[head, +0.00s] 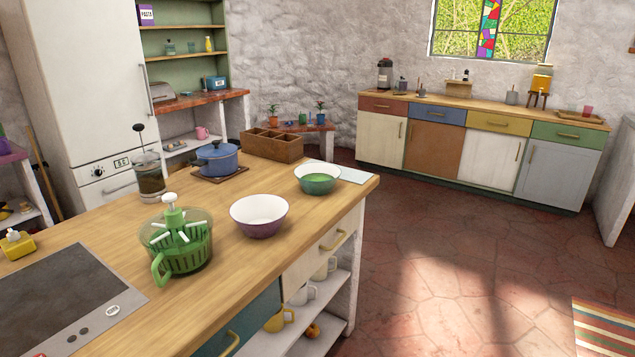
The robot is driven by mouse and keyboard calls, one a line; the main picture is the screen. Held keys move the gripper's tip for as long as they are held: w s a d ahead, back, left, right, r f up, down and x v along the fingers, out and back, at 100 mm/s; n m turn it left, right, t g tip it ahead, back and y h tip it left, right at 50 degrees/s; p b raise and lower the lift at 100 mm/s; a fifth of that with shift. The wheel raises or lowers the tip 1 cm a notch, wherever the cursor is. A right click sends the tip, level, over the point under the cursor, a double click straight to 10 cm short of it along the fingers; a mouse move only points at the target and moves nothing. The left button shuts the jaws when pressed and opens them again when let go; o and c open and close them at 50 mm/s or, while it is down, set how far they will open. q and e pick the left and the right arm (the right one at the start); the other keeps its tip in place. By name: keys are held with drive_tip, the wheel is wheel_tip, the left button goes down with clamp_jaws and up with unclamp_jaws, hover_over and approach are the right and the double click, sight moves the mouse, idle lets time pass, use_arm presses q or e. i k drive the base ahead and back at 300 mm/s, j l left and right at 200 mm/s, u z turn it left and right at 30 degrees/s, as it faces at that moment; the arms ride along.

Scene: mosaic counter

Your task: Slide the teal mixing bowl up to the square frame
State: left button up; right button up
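A green-teal mixing bowl (317,185) with a pale upper inside stands upright near the far right corner of the wooden island counter. A flat pale grey square-cornered piece (354,176) lies right beside it at the counter's corner, partly hidden by the bowl. I cannot tell whether this piece is the square frame, or whether the bowl touches it or overlaps it. No other clear square frame shows on the counter. Neither of my grippers is in the head view.
A purple bowl (259,222) stands nearer on the island (118,238). A green salad spinner (182,240), a French press (150,180), a blue pot (217,158) and a wooden box (271,145) are also on it. The island's right edge runs close past both bowls.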

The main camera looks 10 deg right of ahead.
sight(316, 179)
drive_tip(key=i+l+u, duration=0.1)
drive_tip(key=u, duration=0.25)
drive_tip(key=l+u, duration=0.2)
drive_tip(key=u, duration=0.15)
drive_tip(key=i+l+u, duration=0.1)
drive_tip(key=u, duration=0.25)
drive_tip(key=l+u, duration=0.35)
drive_tip(key=l, duration=0.85)
